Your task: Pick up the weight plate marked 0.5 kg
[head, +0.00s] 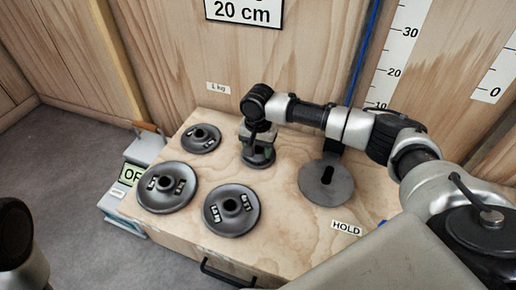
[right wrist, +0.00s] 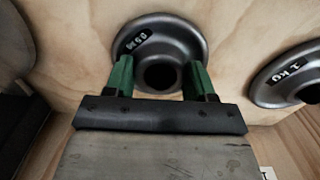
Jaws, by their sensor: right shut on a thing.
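The 0.5 kg weight plate (head: 259,158) is a small grey metal disc with a raised hub, lying on the wooden table top. It fills the upper middle of the right wrist view (right wrist: 196,30), where its black label looks upside down and reads about 0.5 kg. My right gripper (head: 258,142) points down over this plate. Its green fingertips (right wrist: 157,75) stand on either side of the hub and are shut on it. The plate seems to rest on the wood; I cannot tell whether it is lifted. My left gripper is not in view.
A 1 kg plate (head: 200,139) lies to the left, also in the right wrist view (right wrist: 290,75). Two larger plates (head: 167,187) (head: 231,210) lie nearer. A dark slotted disc (head: 326,183) is on the right near a HOLD label (head: 346,228). A wooden wall stands behind.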

